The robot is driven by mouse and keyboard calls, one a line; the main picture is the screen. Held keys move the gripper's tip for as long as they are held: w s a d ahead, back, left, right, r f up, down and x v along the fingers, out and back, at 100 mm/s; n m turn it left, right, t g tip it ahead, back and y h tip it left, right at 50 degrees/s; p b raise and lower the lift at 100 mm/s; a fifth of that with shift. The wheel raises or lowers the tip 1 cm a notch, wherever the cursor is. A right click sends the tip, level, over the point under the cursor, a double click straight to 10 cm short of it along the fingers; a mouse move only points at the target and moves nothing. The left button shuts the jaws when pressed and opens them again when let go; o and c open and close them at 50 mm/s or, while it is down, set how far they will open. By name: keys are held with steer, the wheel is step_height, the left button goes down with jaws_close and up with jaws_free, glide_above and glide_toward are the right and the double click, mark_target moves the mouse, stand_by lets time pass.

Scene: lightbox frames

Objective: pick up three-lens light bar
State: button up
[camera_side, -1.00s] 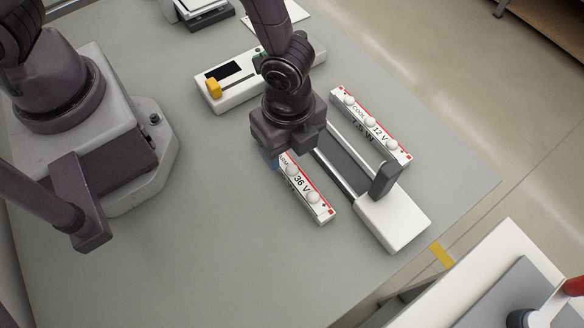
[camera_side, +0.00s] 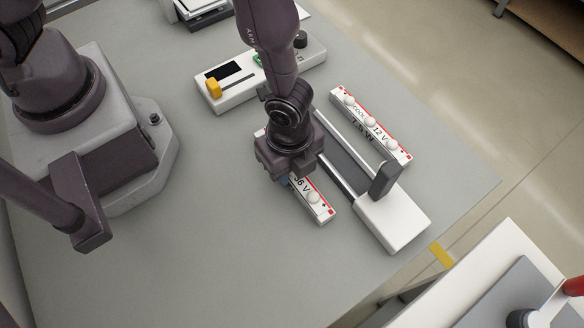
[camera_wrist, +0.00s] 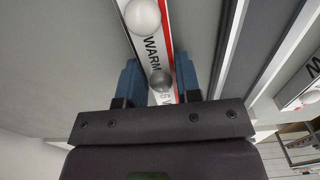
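A white light bar marked "WARM" and "36 V" (camera_side: 318,206), with red edging and round lenses, lies on the grey table. My gripper (camera_side: 284,181) is low over it and hides its upper part, so its lens count cannot be read. In the wrist view my gripper's blue fingers (camera_wrist: 158,80) stand apart on either side of the bar (camera_wrist: 151,45), near one lens; firm contact is not visible.
A white-and-grey railed fixture (camera_side: 394,222) with a dark upright block (camera_side: 384,180) stands between the bars, close to the right of my gripper. A white box with a yellow slider (camera_side: 213,87) lies behind. Table at the front left is clear.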

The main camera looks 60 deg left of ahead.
steer(key=shift+c, duration=0.6)
steer(key=shift+r, duration=0.15)
